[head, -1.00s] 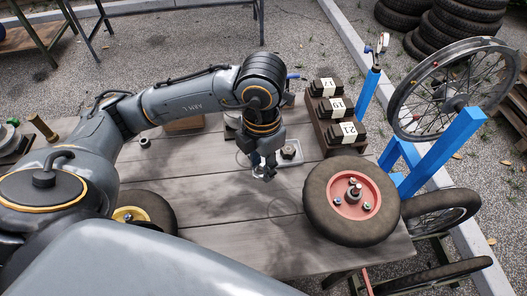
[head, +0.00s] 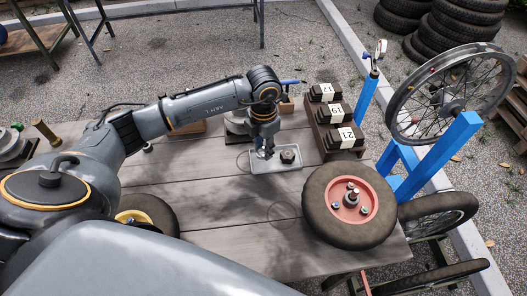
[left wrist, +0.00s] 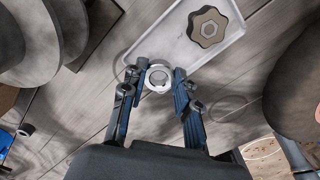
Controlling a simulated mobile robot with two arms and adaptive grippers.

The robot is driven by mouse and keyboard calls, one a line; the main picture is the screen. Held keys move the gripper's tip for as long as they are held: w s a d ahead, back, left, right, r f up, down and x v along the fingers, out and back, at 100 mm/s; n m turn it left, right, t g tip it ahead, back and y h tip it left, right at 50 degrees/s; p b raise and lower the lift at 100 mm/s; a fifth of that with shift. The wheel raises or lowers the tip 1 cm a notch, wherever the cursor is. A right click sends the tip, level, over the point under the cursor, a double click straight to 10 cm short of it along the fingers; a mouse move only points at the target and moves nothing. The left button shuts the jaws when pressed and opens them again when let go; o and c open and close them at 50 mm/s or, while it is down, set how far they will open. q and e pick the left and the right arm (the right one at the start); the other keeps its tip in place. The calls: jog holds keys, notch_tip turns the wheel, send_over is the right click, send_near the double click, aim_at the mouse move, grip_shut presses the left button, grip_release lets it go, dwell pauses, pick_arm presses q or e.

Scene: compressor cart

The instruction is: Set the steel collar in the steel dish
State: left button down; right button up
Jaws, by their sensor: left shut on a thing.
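My left gripper (head: 264,154) is shut on the steel collar (left wrist: 159,77), a small bright ring held between its fingertips in the left wrist view. In the head view the collar is mostly hidden by the fingers. The steel dish (head: 278,169) is a shallow rectangular tray on the wooden table. My left gripper is over the dish's left part in the head view. In the left wrist view the collar overlaps the near edge of the dish (left wrist: 165,38); I cannot tell its height above it. My right gripper is not in view.
A dark lobed knob (head: 288,156) sits in the dish's right part. A wheel with a red hub (head: 351,204) lies to the right and front. Numbered dark blocks (head: 335,111) stand behind right. The table's front middle (head: 240,210) is clear.

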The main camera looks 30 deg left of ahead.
aim_at(264, 161)
pick_arm(q)
notch_tip(264, 161, down, 2)
jog(key=shift+f+p, duration=0.2)
jog(key=shift+p, duration=0.3)
jog(key=shift+f, duration=0.35)
jog(key=shift+f, duration=0.1)
jog(key=shift+f+b, duration=0.15)
jog(key=shift+b, duration=0.15)
jog(key=c, duration=1.3)
grip_release()
